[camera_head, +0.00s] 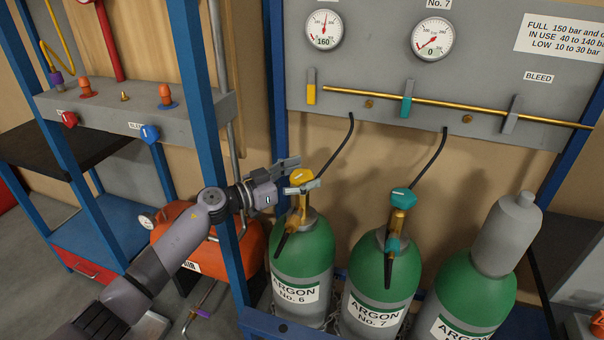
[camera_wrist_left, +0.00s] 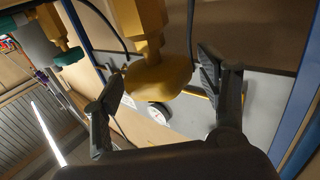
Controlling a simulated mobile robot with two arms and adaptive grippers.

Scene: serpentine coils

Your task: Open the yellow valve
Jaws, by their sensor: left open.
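The yellow valve (camera_head: 302,177) is a knob on top of the brass fitting of the green cylinder marked ARGON No. 6 (camera_head: 303,252). My left gripper (camera_head: 294,174) is at the valve, with one finger behind it and one in front. In the left wrist view the yellow valve (camera_wrist_left: 158,78) lies between the two spread fingers of the gripper (camera_wrist_left: 160,88). Gaps show on both sides, so the fingers look apart from it. My right gripper is in neither view.
A teal valve (camera_head: 402,195) tops the ARGON No. 7 cylinder (camera_head: 385,270) to the right. A capped cylinder (camera_head: 478,285) stands beyond it. A blue post (camera_head: 205,100) stands close to my left arm. The grey gauge panel (camera_head: 380,75) is behind, with a yellow lever (camera_head: 311,92) and black hoses.

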